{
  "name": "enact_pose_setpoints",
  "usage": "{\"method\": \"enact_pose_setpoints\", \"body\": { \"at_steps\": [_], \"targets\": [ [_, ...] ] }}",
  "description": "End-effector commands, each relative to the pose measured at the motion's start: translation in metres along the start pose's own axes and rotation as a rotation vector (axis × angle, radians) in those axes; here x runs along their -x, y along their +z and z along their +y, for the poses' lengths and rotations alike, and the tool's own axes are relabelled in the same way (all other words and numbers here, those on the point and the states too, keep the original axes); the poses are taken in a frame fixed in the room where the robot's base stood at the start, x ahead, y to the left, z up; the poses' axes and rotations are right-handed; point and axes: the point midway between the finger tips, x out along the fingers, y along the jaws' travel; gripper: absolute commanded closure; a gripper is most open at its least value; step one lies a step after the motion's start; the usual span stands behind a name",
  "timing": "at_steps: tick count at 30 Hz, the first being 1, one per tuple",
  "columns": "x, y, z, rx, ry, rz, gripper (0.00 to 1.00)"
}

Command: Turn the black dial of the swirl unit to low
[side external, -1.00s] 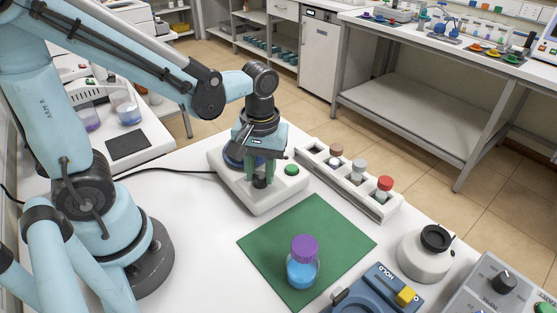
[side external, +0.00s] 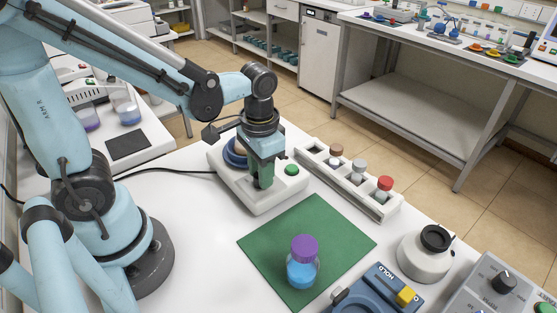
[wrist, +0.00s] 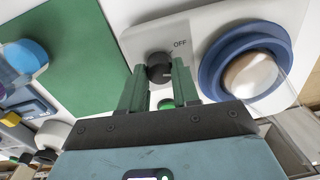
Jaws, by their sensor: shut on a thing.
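The swirl unit (side external: 285,203) is a white box on the table with a blue round platform (side external: 236,153) and a green button (side external: 292,169). Its black dial (wrist: 158,68) sits between my fingers in the wrist view, below the word OFF, with a light mark on its face. In the side view my fingers hide the dial. My gripper (side external: 262,182) points down at the unit's front and is shut on the dial; the wrist view also shows its green fingers (wrist: 159,88). I cannot read a low mark.
A rack (side external: 350,182) with several capped vials stands right of the unit. A purple-capped bottle (side external: 302,264) of blue liquid stands on a green mat (side external: 330,222) in front.

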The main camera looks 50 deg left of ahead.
Motion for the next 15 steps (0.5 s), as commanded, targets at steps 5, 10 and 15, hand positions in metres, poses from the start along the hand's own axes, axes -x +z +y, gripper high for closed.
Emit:
{"method": "enact_pose_setpoints", "body": {
  "at_steps": [5,10,15],
  "targets": [
    [0.0002,0.0001,0.0004,-0.116,0.000,0.004,1.00],
    [0.0002,0.0001,0.0005,-0.192,0.000,0.007,1.00],
    [0.0002,0.0001,0.0006,-0.233,0.000,0.008,1.00]
  ]
}}
